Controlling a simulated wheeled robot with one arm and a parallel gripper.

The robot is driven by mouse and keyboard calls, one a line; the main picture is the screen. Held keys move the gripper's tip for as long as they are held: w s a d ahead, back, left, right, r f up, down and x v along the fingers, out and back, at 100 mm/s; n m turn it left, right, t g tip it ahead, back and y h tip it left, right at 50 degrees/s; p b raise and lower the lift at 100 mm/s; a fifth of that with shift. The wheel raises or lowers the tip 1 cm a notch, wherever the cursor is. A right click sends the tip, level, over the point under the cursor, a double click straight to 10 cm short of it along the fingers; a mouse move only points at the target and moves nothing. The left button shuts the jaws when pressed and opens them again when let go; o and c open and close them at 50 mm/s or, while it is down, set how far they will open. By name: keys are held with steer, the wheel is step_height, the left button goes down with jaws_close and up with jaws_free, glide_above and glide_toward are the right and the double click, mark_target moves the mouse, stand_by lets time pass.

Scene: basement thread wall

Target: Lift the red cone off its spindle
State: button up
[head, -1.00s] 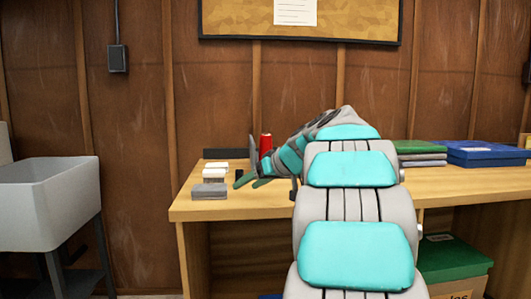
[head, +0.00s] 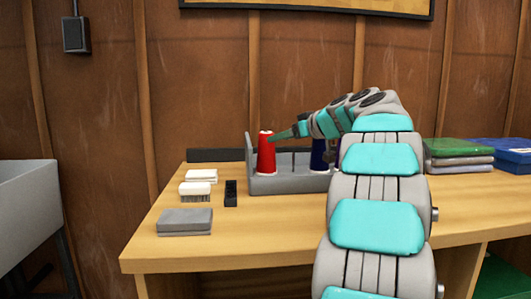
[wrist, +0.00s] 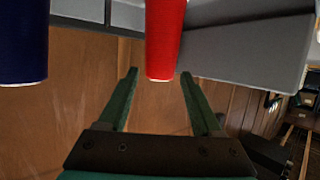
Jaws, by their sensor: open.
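The red cone (head: 265,153) stands upright at the left end of a grey rack (head: 290,185) on the workbench. A dark blue cone (head: 318,155) stands to its right, partly hidden by my arm. My gripper (head: 272,138) is at the upper part of the red cone, coming from the right. In the wrist view the open fingers (wrist: 158,73) lie on either side of the red cone's near end (wrist: 165,40), with gaps on both sides. The blue cone (wrist: 22,40) is left of the fingers there. The spindle inside the red cone is hidden.
Folded green and grey cloths (head: 458,155) and a blue stack (head: 510,155) are at right. Bare bench lies in front.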

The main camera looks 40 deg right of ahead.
mark_target(266, 142)
steer(key=shift+p+x, duration=0.45)
steer(key=shift+x, duration=3.45)
steer(key=shift+a, duration=0.1)
jaws_close()
steer(key=shift+r+p, duration=0.5)
steer(key=shift+r, duration=3.05)
steer(key=s+a+b, duration=0.1)
steer(key=s+a, duration=0.4)
steer(key=s, duration=0.3)
steer(key=s+a+b, duration=0.2)
steer(key=s+a, duration=0.3)
steer(key=s, duration=0.4)
steer(key=shift+a, duration=0.25)
